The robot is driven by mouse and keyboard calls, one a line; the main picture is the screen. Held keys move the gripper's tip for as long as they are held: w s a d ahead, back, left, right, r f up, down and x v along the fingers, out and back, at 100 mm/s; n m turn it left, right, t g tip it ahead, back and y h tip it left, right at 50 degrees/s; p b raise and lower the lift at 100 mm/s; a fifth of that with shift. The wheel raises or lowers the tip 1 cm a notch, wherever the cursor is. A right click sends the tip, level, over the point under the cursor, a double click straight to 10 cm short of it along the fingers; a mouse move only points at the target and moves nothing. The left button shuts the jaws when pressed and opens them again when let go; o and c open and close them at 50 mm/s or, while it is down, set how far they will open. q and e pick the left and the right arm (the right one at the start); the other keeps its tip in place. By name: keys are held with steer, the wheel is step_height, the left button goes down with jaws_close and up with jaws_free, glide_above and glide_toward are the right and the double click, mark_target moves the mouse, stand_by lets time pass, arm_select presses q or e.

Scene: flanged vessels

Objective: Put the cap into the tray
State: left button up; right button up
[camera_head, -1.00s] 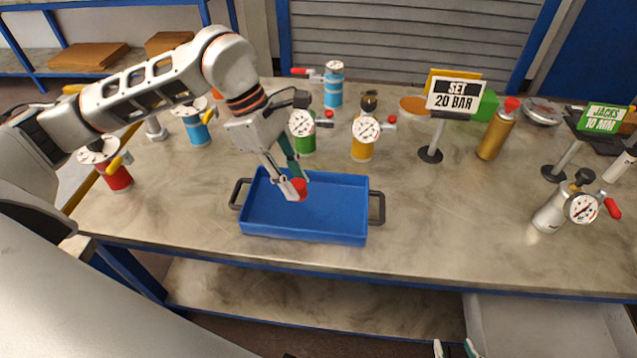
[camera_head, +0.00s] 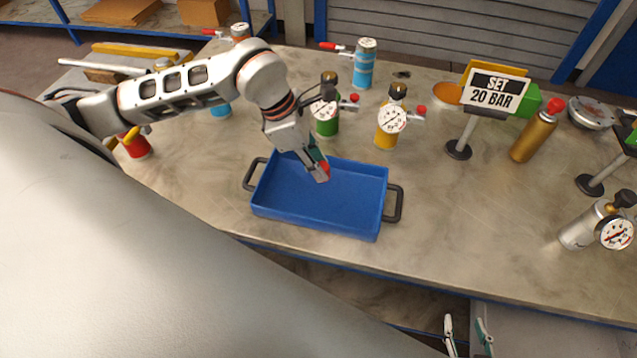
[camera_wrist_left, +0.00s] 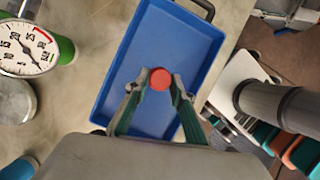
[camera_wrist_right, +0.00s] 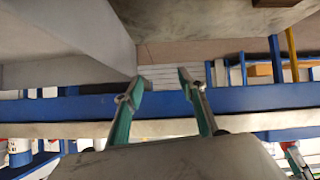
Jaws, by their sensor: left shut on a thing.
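The red cap (camera_wrist_left: 160,79) is between the fingertips of my left gripper (camera_head: 321,173), which is shut on it. In the head view the cap (camera_head: 325,166) shows as a small red patch at the fingertips. The blue tray (camera_head: 375,220) with dark handles lies on the bench, and the left gripper points down over its inside. The tray also fills the middle of the left wrist view (camera_wrist_left: 150,30). I cannot tell whether the cap touches the tray floor. My right gripper (camera_wrist_right: 160,85) is open and empty, low in front of the bench; its fingertips also show in the head view (camera_head: 466,328).
Behind the tray stand a green vessel (camera_head: 326,127), a yellow vessel (camera_head: 386,138) and a blue vessel (camera_head: 364,70), with gauges or valves. A "SET 20 BAR" sign (camera_head: 494,90) and a gold canister (camera_head: 533,136) stand right.

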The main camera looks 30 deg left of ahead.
arm_select(q)
step_height(320, 180, down, 8)
stand_by(0.5)
steer(key=shift+f, duration=0.1)
steer(key=o, duration=0.8)
